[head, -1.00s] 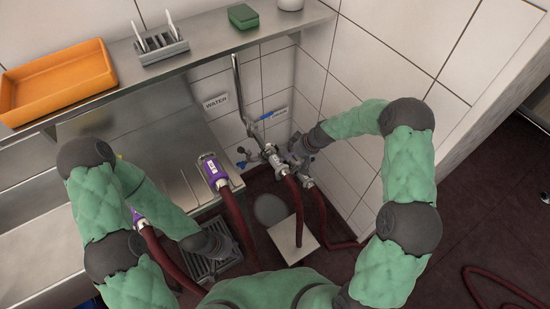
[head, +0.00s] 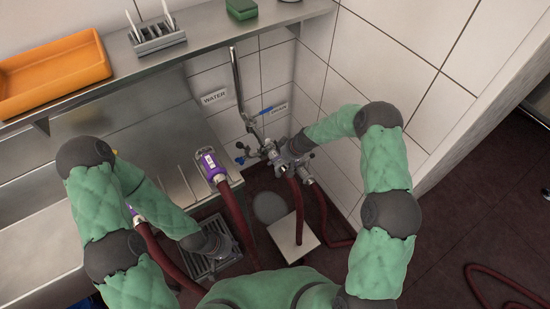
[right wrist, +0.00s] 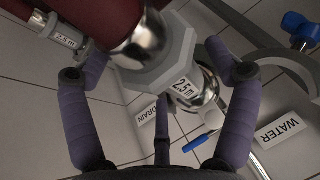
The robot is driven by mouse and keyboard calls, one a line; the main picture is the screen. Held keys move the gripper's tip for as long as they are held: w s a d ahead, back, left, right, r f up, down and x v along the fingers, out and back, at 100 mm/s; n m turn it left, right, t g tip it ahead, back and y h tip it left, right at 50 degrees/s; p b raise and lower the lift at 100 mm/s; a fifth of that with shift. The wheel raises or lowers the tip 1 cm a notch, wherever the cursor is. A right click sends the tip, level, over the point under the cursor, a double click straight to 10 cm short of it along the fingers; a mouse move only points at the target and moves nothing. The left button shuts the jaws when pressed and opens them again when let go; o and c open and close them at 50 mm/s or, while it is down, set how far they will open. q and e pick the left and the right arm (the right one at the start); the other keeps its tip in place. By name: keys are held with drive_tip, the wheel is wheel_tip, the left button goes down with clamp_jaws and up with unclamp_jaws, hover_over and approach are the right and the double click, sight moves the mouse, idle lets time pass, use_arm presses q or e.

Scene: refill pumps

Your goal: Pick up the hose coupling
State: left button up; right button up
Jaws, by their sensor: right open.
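The hose coupling, a grey hexagonal collar with a "2.5 m" label on a red hose, fills the upper middle of the right wrist view (right wrist: 165,65). My right gripper (right wrist: 158,52) is open, its purple-grey fingers on either side of the coupling; I cannot tell whether they touch it. In the head view my right gripper (head: 297,156) is at the pipe fittings and largely hides the coupling. A second "2.5 m" coupling (right wrist: 62,36) is beside the left finger. My left gripper (head: 213,246) hangs low over the floor grate; its fingers are unclear.
A purple-handled hose head (head: 211,167) stands left of the fittings. The wall bears a WATER label (head: 214,97) and a DRAIN label (right wrist: 149,114). A blue-handled valve (right wrist: 300,28) is close by. A shelf holds an orange tray (head: 50,75). Red hoses hang below the fittings.

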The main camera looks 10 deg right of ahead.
sight(277, 155)
drive_tip(key=shift+r, duration=0.1)
drive_tip(key=c, duration=1.4)
drive_tip(key=shift+w+r, duration=0.1)
drive_tip(key=shift+w, duration=0.05)
drive_tip(key=shift+c, duration=0.4)
drive_tip(key=shift+r, duration=0.15)
drive_tip(key=r, duration=0.1)
drive_tip(key=r+p, duration=0.1)
drive_tip(key=r, duration=0.1)
drive_tip(key=shift+w+r+p, duration=0.25)
drive_tip(key=shift+r+p, duration=0.15)
drive_tip(key=shift+c, duration=0.4)
drive_tip(key=s+r, duration=0.2)
drive_tip(key=s+r+p, duration=0.1)
drive_tip(key=s+r, duration=0.2)
drive_tip(key=shift+s+a+r, duration=0.2)
drive_tip(key=shift+s, duration=0.05)
drive_tip(key=s+r, duration=0.1)
drive_tip(key=s, duration=0.2)
drive_tip(key=s+r, duration=0.1)
drive_tip(key=s, duration=0.2)
drive_tip(key=s+r, duration=0.1)
drive_tip(key=s, duration=0.2)
drive_tip(key=shift+a+r, duration=0.15)
drive_tip(key=shift+a, duration=0.15)
